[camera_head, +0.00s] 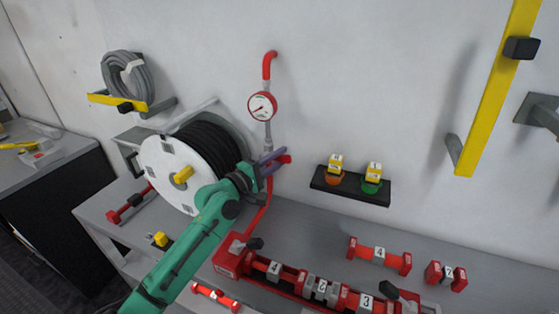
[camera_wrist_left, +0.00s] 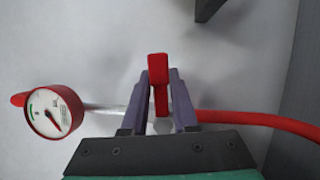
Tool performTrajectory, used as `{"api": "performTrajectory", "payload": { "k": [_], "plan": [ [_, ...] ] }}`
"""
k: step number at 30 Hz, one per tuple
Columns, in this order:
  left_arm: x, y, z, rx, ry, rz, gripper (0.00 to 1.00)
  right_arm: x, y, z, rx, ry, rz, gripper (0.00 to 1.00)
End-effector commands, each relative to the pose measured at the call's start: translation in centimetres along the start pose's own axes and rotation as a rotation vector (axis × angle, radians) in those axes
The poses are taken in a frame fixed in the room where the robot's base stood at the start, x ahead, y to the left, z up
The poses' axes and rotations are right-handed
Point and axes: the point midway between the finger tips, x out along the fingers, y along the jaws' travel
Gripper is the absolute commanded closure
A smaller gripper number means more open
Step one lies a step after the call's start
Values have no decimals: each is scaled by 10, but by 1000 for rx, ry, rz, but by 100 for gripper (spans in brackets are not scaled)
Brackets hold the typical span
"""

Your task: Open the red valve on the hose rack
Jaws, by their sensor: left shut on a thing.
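The red valve handle (camera_wrist_left: 158,72) stands between the two purple fingers of my left gripper (camera_wrist_left: 161,108) in the left wrist view. The fingers are shut on it. In the head view my left gripper (camera_head: 271,162) reaches the valve (camera_head: 286,159) on the pipe below the gauge, beside the hose reel. The round red-rimmed gauge (camera_head: 262,106) sits above the valve; it also shows in the left wrist view (camera_wrist_left: 54,112). A red hose (camera_wrist_left: 265,121) leads away from the valve. The valve body is mostly hidden by the fingers. My right gripper is not in view.
The white hose reel (camera_head: 165,160) with black hose stands close left of my gripper. A black shelf (camera_head: 350,192) with yellow-topped items is on the wall to the right. Red numbered parts (camera_head: 380,254) lie on the grey bench.

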Motion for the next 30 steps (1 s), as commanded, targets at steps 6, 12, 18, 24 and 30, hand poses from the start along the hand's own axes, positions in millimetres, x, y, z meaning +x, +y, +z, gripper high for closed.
{"api": "performTrajectory", "payload": {
  "k": [6,12,18,24,30],
  "plan": [
    [0,6,-1,-150,1,60,100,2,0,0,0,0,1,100],
    [-1,12,-2,-285,1,116,100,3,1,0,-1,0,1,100],
    [-2,16,-4,-384,1,155,100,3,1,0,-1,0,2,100],
    [-2,19,-5,-434,1,176,100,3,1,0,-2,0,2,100],
    [-2,19,-5,-447,1,180,100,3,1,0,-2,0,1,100]
  ]
}}
